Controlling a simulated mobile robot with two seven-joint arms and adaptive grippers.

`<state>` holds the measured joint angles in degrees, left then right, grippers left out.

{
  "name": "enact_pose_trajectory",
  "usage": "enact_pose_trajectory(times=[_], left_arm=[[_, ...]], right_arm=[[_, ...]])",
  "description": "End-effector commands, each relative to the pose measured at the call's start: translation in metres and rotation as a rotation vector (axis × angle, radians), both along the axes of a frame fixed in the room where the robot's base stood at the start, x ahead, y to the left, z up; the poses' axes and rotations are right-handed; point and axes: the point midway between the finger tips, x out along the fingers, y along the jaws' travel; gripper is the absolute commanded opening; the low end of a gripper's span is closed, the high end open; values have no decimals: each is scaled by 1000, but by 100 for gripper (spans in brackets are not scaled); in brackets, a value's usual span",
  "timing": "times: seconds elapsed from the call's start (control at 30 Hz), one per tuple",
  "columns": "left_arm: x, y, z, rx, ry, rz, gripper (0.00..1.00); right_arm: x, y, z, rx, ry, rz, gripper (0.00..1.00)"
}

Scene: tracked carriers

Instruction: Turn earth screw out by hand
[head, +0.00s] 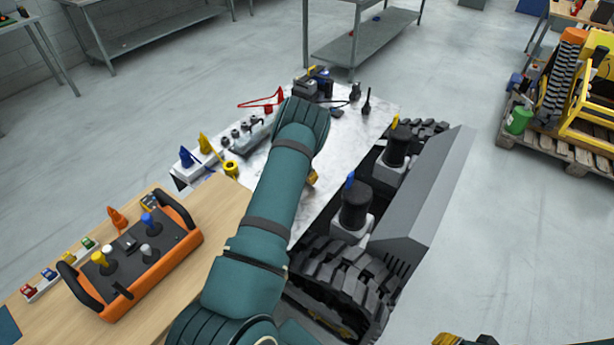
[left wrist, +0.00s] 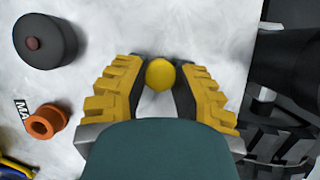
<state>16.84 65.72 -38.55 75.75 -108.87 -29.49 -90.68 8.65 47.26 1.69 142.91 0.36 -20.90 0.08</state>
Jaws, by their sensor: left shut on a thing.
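The earth screw shows as a small round yellow head (left wrist: 160,74) in the left wrist view, over a whitish metal plate (left wrist: 200,30). My left gripper (left wrist: 160,80) is shut on it, with one yellow finger on each side of the head. The screw's shank is hidden, so I cannot tell how far it stands out. In the head view my forearm hides the screw and most of my left gripper; only a yellow finger part (head: 312,178) shows. A bit of my right gripper (head: 465,340) shows at the bottom edge, cut off, with its fingers unclear.
A black round part (left wrist: 45,40) and an orange ring (left wrist: 45,122) lie left of my fingers. An orange remote control (head: 165,262) lies on a wooden bench at the left.

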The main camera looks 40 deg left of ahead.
Motion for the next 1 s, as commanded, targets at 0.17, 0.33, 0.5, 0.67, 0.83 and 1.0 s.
enact_pose_trajectory(times=[0.17,0.33,0.5,0.67,0.83,1.0], left_arm=[[-2,0,-2,-1,4,0,0],[-2,0,-2,-1,4,0,61],[-1,0,-1,0,3,-1,61],[-1,0,1,-1,2,-1,61],[-7,1,17,0,1,0,61],[-19,0,48,0,-1,0,61]], right_arm=[[0,0,0,0,0,0,34],[0,0,0,0,0,0,34],[0,0,0,0,0,0,34],[0,0,0,0,0,0,34],[0,0,0,0,0,0,34],[0,0,0,0,0,0,34]])
